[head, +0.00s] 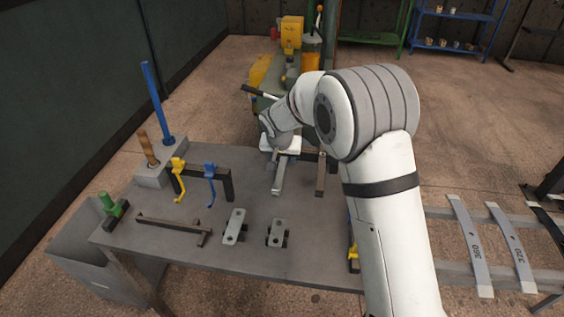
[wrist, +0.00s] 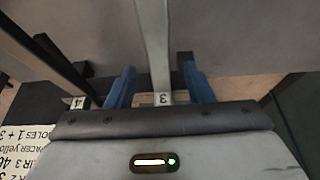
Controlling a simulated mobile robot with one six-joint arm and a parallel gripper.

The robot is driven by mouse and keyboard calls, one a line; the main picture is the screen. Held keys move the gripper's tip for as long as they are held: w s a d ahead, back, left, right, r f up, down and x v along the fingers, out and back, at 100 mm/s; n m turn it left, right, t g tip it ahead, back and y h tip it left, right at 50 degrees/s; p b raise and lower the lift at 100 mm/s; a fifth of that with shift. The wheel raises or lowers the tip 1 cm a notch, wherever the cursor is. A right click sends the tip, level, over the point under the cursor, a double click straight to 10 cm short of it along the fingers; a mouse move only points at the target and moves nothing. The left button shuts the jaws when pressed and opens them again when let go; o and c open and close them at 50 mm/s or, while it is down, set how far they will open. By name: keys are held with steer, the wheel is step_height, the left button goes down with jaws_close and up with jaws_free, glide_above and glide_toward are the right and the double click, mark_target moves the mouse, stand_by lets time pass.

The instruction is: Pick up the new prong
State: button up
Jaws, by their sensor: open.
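A light grey, clean-looking bar, which looks like the new prong (head: 279,176), lies on the workbench below my gripper (head: 280,146). In the wrist view the same prong (wrist: 153,45) runs lengthwise between the two blue fingertips of my gripper (wrist: 159,88), by a tag marked 3. The fingers are open, one on each side, with a visible gap to the bar. Whether they are level with it is hard to tell. A darker, brownish bar (head: 320,175) lies to its right; in the wrist view a dark bar (wrist: 60,58) shows at left, near a tag marked 4.
The grey workbench (head: 265,258) also holds a rack with yellow and blue hooks (head: 208,180), a blue rod (head: 156,105) on a block, a dark L-shaped bar (head: 165,224) and two small plates (head: 235,226). A rail with numbered strips (head: 470,247) stands at right.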

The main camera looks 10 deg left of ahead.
mark_target(283, 162)
steer(key=x, duration=0.3)
steer(key=shift+f+p, duration=0.3)
steer(key=shift+p, duration=0.05)
jaws_close()
